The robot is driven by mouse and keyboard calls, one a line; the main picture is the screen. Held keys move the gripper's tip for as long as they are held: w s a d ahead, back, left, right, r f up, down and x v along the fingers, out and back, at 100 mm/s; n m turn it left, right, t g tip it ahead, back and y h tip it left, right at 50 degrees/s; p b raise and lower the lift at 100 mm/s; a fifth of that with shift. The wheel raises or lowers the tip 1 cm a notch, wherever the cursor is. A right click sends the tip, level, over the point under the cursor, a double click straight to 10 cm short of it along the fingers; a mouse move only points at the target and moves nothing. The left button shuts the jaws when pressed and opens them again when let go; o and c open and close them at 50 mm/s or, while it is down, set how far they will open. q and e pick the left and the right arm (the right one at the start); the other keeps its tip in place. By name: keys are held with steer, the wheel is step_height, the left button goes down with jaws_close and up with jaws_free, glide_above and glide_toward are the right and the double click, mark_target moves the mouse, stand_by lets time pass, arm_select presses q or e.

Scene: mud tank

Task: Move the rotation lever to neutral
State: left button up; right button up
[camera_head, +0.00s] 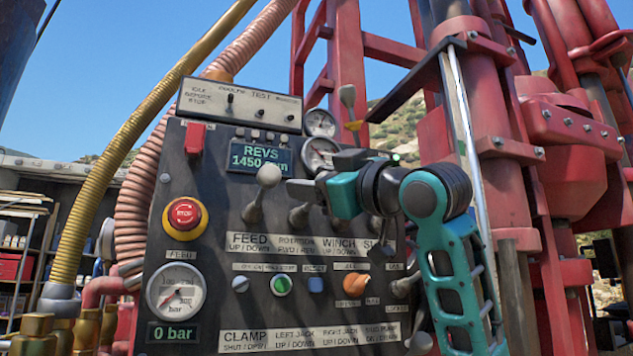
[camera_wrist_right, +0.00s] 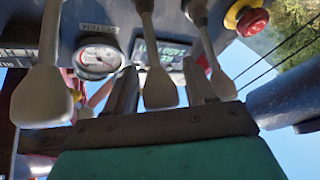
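The rotation lever (camera_head: 299,214) stands in the row on the control panel, above the ROTATION label. My right gripper (camera_head: 303,188) reaches in from the right and hides the lever's top in the head view. In the right wrist view, which is turned upside down, the rotation lever's pale knob (camera_wrist_right: 160,88) shows between the two dark fingers of my right gripper (camera_wrist_right: 161,90). The fingers are apart, with gaps to the knob on both sides. I cannot tell how deep the knob sits between them. My left gripper is not in view.
The feed lever (camera_head: 268,177) stands close on the left of the gripper. It also shows in the right wrist view (camera_wrist_right: 222,86), beside one finger. Another lever (camera_wrist_right: 42,97) stands on the other side. A red emergency stop (camera_head: 184,214) and a gauge (camera_head: 176,290) are farther left.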

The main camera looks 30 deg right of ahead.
arm_select(q)
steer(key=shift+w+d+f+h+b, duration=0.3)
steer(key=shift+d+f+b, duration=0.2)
steer(key=shift+b, duration=0.75)
arm_select(e)
steer(key=v, duration=1.3)
steer(key=shift+w+f, duration=0.1)
steer(key=shift+w, duration=0.05)
